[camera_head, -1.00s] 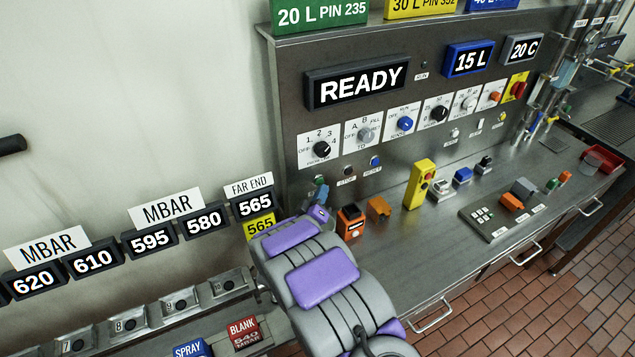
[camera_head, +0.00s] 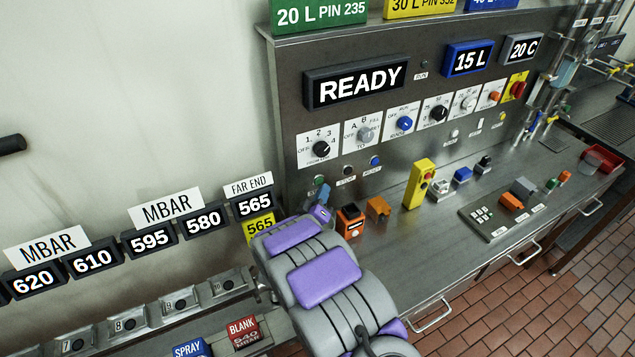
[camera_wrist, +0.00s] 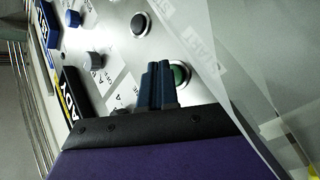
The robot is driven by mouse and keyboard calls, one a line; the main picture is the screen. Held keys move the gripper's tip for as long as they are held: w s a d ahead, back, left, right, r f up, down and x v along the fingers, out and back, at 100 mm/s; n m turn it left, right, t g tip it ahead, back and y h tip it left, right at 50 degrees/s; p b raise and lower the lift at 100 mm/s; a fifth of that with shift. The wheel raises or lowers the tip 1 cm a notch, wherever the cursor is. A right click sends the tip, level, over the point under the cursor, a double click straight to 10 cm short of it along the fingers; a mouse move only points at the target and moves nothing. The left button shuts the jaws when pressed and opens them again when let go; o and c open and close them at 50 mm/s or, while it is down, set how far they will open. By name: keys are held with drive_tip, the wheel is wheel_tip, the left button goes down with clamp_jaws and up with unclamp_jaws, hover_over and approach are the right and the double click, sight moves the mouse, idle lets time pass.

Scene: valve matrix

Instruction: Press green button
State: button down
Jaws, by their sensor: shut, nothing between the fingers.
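The green button (camera_head: 319,180) is at the lower left of the steel panel, at the left end of a row of small round buttons. In the wrist view the green button (camera_wrist: 181,74) shows beside my fingers, which hide part of it. My gripper (camera_head: 321,212) is just below and in front of the button in the head view. In the wrist view my gripper (camera_wrist: 160,70) has its two dark blue fingers together, with nothing between them. Their tips overlap the button's edge in the picture; I cannot tell whether they touch it.
A black button (camera_head: 348,170) and a blue button (camera_head: 375,161) sit to the right of the green one. Rotary knobs line the panel above. An orange and black block (camera_head: 350,222) and a yellow control box (camera_head: 419,184) stand on the counter nearby.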

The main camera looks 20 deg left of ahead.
drive_tip(key=shift+d, duration=0.25)
drive_tip(key=shift+a, duration=0.3)
drive_tip(key=shift+w+a, duration=0.1)
drive_tip(key=shift+w+a+r+p, duration=0.1)
drive_tip(key=shift+w+p, duration=0.05)
drive_tip(key=shift+p, duration=0.4)
drive_tip(key=shift+w+a, duration=0.25)
drive_tip(key=shift+a, duration=0.05)
idle(0.7)
drive_tip(key=shift+p, duration=0.3)
drive_tip(key=shift+s+d, duration=0.55)
drive_tip(key=shift+d, duration=0.1)
